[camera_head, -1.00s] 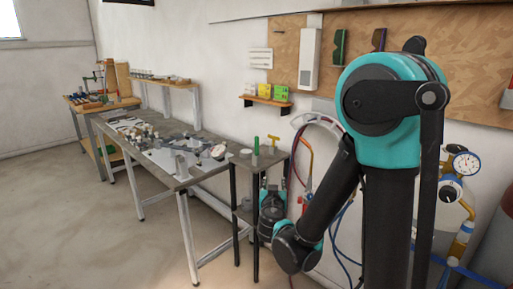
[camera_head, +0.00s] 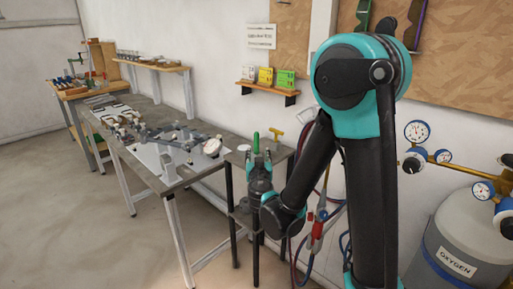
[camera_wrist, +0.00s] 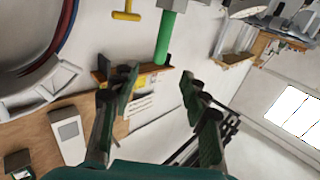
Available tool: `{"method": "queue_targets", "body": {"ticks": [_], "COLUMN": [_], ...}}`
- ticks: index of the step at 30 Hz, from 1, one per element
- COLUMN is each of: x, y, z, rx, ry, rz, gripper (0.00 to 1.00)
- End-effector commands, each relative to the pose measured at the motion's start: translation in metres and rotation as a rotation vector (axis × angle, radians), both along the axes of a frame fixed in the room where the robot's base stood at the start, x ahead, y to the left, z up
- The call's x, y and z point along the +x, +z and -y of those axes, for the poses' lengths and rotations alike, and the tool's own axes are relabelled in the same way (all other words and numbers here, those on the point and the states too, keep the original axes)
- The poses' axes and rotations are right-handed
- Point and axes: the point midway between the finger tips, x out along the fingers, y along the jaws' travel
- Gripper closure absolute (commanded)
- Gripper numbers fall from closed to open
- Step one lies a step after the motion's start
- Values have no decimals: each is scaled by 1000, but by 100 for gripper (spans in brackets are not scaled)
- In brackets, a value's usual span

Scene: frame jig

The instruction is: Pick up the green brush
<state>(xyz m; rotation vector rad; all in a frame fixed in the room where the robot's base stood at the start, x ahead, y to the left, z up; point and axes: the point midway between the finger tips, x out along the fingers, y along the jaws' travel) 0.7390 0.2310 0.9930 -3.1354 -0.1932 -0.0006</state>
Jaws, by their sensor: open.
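The green brush (camera_head: 256,142) stands upright on the small side table, its green handle showing just above my gripper in the head view. It also shows in the wrist view (camera_wrist: 164,42), where the picture is turned over and the handle hangs from the top, between the directions of the fingers and ahead of them. My gripper (camera_head: 259,158) is open and empty, with its two fingers (camera_wrist: 157,82) spread apart in the wrist view. The fingers do not appear to touch the brush. Its lower part is hidden behind my gripper in the head view.
A yellow T-shaped tool (camera_head: 277,137) stands right of the brush on the small table (camera_head: 234,157). The long workbench (camera_head: 155,180) with metal fixtures is to the left. Hoses (camera_head: 304,165) hang at the right, near a grey oxygen cylinder (camera_head: 460,240).

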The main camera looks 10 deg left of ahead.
Motion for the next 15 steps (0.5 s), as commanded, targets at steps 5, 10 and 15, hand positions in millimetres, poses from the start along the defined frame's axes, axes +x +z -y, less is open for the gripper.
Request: {"method": "queue_targets", "body": {"ticks": [5, 10, 15], "x": [37, 66, 80], "y": [0, 0, 0], "z": [-3, -7, -10], "rx": [0, 0, 0], "ry": [-3, -2, -1], "rz": [0, 0, 0], "gripper": [55, 55, 55]}}
